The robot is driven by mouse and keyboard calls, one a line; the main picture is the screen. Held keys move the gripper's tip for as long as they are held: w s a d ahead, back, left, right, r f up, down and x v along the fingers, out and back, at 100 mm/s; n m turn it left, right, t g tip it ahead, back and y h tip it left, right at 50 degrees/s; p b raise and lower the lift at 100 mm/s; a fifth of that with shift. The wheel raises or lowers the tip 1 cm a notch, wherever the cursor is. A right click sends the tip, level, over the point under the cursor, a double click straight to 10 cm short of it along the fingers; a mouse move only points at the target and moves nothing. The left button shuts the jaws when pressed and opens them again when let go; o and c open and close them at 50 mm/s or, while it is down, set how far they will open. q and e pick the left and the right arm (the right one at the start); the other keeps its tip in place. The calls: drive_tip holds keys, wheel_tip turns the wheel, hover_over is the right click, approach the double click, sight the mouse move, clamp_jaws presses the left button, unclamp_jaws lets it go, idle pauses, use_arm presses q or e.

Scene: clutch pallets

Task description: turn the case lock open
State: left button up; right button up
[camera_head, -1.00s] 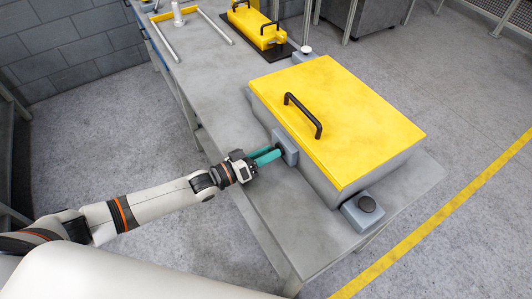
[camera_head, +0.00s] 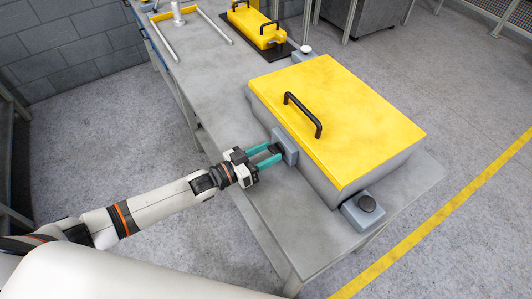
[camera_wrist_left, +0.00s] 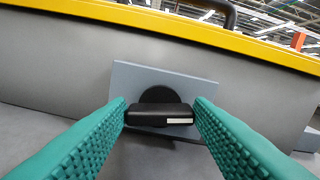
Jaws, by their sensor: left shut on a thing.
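The case (camera_head: 375,115) has a yellow lid, a grey body and a black handle (camera_head: 303,114). A grey lock block (camera_head: 289,147) sits on its near-left side. My left gripper (camera_head: 276,150) reaches it from the left, its teal fingers shut on the black lock knob (camera_head: 275,148). In the left wrist view the knob (camera_wrist_left: 150,114) lies as a horizontal bar between the fingertips, with a pale mark near its right end. The plate behind it (camera_wrist_left: 205,90) looks tilted. My right gripper is out of view.
The case stands on a grey table (camera_head: 205,75). A round black knob (camera_head: 367,203) is on a grey block at the case's near-right side. Farther back are a smaller yellow case (camera_head: 258,28) and a yellow-and-metal frame (camera_head: 165,42). The table's left strip is clear.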

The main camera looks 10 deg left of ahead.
use_arm(q)
drive_tip(key=shift+m, duration=1.1)
drive_tip(key=o, duration=1)
drive_tip(key=shift+s, duration=0.1)
drive_tip(key=b+v, duration=0.2)
drive_tip(key=v, duration=1)
